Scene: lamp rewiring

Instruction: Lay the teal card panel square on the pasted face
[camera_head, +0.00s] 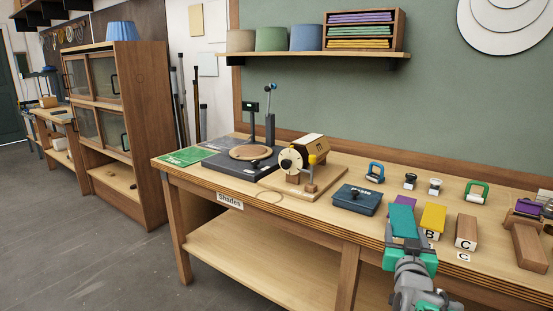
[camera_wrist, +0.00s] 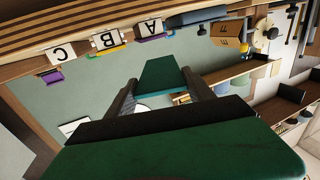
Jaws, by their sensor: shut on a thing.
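The teal card panel (camera_head: 402,221) is in my gripper (camera_head: 408,240), standing up from the jaws above the front of the workbench. In the wrist view the panel (camera_wrist: 161,76) sits between the two dark fingers of my gripper (camera_wrist: 160,93), which are shut on it. In the head view it overlaps a purple piece behind it. Left of my gripper, apart from it, a drum-like device (camera_head: 303,155) with a yellow rim and pale round end stands on a wooden board. I cannot tell which face carries paste.
A dark blue box marked Paste (camera_head: 357,199) lies left of my gripper. A yellow piece marked B (camera_head: 433,217) and a brown block marked C (camera_head: 466,231) stand close on the right. A black turntable stand (camera_head: 240,162) is farther left. Bare benchtop (camera_head: 345,172) lies behind the paste box.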

